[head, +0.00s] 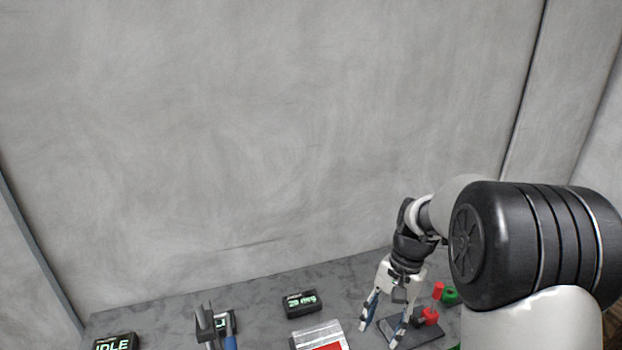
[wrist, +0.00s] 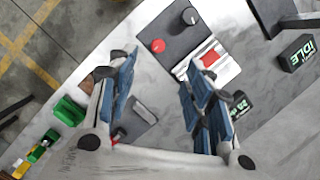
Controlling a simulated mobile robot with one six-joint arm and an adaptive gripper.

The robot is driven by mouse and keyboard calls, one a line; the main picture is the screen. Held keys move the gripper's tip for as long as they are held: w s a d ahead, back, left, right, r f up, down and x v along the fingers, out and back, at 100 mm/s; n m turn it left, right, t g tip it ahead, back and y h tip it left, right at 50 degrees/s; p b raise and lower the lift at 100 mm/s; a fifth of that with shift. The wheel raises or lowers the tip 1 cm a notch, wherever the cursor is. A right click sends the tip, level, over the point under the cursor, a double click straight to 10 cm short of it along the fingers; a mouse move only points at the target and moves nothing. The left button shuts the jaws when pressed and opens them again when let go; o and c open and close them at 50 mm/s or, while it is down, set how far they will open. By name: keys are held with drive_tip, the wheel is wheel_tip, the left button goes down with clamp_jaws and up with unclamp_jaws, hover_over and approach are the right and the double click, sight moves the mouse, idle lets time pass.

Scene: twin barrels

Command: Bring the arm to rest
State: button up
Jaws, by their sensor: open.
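My gripper (head: 380,334) is at the right of the table in the head view, pointing down, with its two blue-padded fingers spread. The wrist view shows the same fingers (wrist: 160,64) wide apart with nothing between their tips. My arm reaches in from the right, and its large black joint fills that side of the head view. The fingertips are near a dark plate (head: 420,330) with a red knob (head: 430,317). I cannot tell how high they are above the table.
The grey table (head: 255,295) stands before a plain wall. It holds a "29 deg" display box (head: 299,303), an "IDLE" box (head: 116,343), a grey upright piece (head: 205,322), a red cylinder (head: 438,290) and a green part (head: 450,296). In the wrist view, a dark panel has a red button (wrist: 158,46).

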drive_tip(key=s+a+r+n+t+h+b, duration=0.1)
drive_tip(key=s+a+r+n+t+b, duration=0.2)
drive_tip(key=s+r, duration=0.85)
drive_tip(key=s+f+n+t+h, duration=0.1)
drive_tip(key=s+n+t, duration=0.2)
drive_tip(key=s, duration=0.9)
drive_tip(key=shift+d+f+n+t+b, duration=0.3)
drive_tip(key=shift+d+n+b, duration=0.1)
drive_tip(key=shift+n, duration=0.2)
